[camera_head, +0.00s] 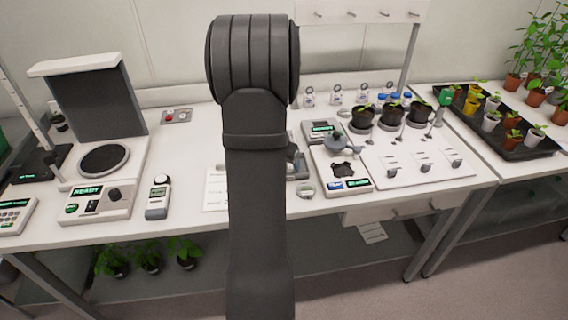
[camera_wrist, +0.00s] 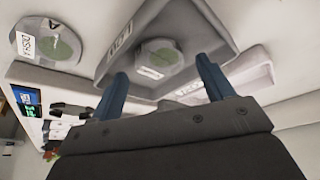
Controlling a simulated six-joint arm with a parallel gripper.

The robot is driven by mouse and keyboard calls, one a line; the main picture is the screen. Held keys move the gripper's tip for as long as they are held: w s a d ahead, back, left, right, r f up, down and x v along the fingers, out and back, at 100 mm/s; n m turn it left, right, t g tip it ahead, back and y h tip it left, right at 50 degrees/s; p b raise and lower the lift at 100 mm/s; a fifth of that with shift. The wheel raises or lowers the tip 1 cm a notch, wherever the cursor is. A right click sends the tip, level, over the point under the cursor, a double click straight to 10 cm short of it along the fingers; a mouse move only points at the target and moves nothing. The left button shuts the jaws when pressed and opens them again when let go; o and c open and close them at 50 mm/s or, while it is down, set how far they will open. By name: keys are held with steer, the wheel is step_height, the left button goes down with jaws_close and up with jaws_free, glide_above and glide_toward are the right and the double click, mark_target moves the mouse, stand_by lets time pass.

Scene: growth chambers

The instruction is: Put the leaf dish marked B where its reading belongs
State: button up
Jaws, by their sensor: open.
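In the wrist view my gripper (camera_wrist: 163,82) is open, its two blue fingers apart. A round dish with a green leaf disc (camera_wrist: 157,57) lies in a grey, sloped-wall tray (camera_wrist: 182,17) just beyond the fingertips, roughly between them. Its small white label is too blurred to read. A second round dish, marked DISH A (camera_wrist: 46,41), lies on the white surface to the left, outside the tray. I cannot make out a letter B on any dish. In the head view my arm hides my gripper and the bench behind it.
A second light tray (camera_wrist: 240,80) with a label stands right of the grey one.

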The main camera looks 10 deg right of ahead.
steer(key=v, duration=1.1)
steer(key=shift+f, duration=0.1)
steer(key=x, duration=1.2)
steer(key=shift+f, duration=0.1)
steer(key=shift+r, duration=1.2)
steer(key=shift+f, duration=0.1)
